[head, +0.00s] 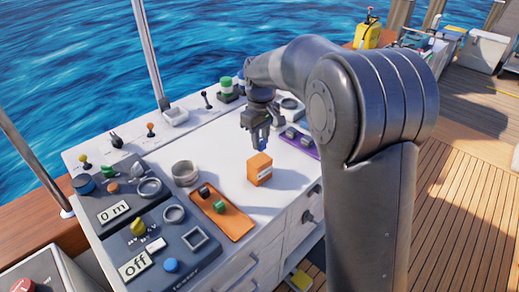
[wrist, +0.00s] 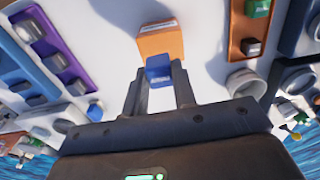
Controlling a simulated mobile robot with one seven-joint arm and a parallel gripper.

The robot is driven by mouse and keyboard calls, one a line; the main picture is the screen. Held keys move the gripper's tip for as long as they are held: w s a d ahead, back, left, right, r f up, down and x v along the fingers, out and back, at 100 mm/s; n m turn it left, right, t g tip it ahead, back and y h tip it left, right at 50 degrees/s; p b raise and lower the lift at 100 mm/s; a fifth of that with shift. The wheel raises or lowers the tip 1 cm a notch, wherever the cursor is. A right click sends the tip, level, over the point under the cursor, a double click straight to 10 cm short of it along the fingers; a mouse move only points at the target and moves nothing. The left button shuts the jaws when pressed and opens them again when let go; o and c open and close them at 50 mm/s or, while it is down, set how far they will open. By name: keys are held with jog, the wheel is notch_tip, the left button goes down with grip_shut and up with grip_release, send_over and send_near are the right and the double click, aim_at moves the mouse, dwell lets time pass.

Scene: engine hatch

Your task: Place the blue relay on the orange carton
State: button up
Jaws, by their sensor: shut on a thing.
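My gripper (head: 261,140) is shut on the blue relay (wrist: 158,73), which sits between the two fingertips (wrist: 158,82) in the wrist view. In the head view only a small part of the relay (head: 262,147) shows below the fingers. The orange carton (head: 259,171) stands upright on the white worktop, just below the fingertips in the head view. In the wrist view the carton (wrist: 161,42) lies straight beyond the relay, which overlaps its near edge. I cannot tell whether the relay touches the carton.
An orange tray (head: 238,226) with a green and a dark block lies left of the carton. A purple tray (head: 312,153) with several dark blocks lies behind to the right. A grey ring (head: 185,173) and control panels (head: 112,214) fill the left. White worktop around the carton is clear.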

jog(key=shift+a+f, duration=0.15)
jog(key=shift+f, duration=1.95)
jog(key=shift+f, duration=0.15)
jog(key=o, duration=1)
